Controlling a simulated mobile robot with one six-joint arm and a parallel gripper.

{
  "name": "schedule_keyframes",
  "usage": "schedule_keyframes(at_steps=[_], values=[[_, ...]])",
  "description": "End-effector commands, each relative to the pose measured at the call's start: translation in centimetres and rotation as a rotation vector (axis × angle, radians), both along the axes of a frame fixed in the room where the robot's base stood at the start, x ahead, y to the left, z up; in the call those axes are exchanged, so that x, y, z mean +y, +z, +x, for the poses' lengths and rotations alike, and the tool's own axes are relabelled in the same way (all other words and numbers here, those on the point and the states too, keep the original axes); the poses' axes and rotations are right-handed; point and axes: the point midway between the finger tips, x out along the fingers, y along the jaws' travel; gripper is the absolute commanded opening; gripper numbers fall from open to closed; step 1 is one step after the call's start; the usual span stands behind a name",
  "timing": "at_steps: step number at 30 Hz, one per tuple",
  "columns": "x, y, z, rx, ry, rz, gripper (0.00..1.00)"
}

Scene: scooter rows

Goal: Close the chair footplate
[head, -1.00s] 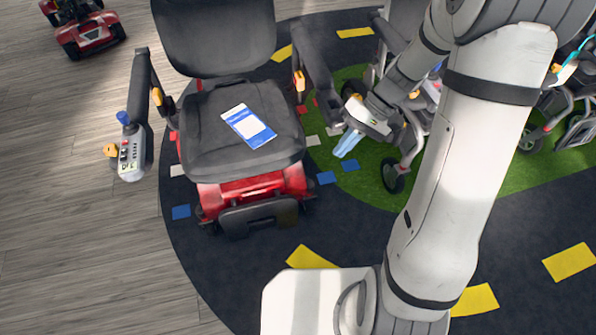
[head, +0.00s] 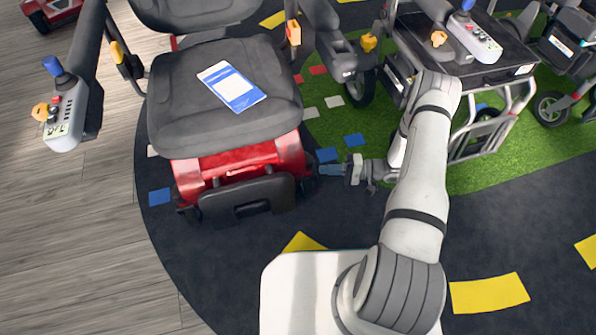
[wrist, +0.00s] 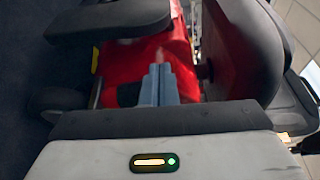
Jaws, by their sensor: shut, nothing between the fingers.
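The chair's footplate (head: 247,200) is a dark, wide panel with a slot, at the front of the red base (head: 240,162) below the seat, in the head view. Its exact tilt is hard to tell. In the wrist view a dark panel that looks like the footplate (wrist: 110,20) juts beside the red base (wrist: 150,55). My gripper (head: 328,170) is low at the chair's right side, pointing left, a little apart from the footplate's right end. Its blue-grey fingers (wrist: 158,85) are together and empty, over the red base in the wrist view.
A grey seat (head: 225,95) carries a blue-and-white card (head: 232,86). The left armrest has a joystick controller (head: 66,115). Another mobility device (head: 470,60) stands on green turf to the right. Dark floor (head: 215,240) with yellow marks is free in front of the chair.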

Motion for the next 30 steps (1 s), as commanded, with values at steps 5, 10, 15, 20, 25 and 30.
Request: schedule_keyframes(at_steps=[5, 10, 15, 20, 25, 30], values=[[1.8, -0.6, 0.0, -0.002, 0.0, 0.006, 0.0], [5.1, -0.9, 0.2, -0.002, 0.009, 0.005, 0.0], [8.1, -0.9, 0.3, -0.002, 0.011, 0.005, 0.0], [9.9, -0.9, 0.4, -0.002, 0.01, 0.005, 0.0], [10.5, -0.8, 0.5, -0.002, 0.009, 0.005, 0.0], [10.5, -0.7, 0.5, -0.002, 0.009, 0.005, 0.0]])
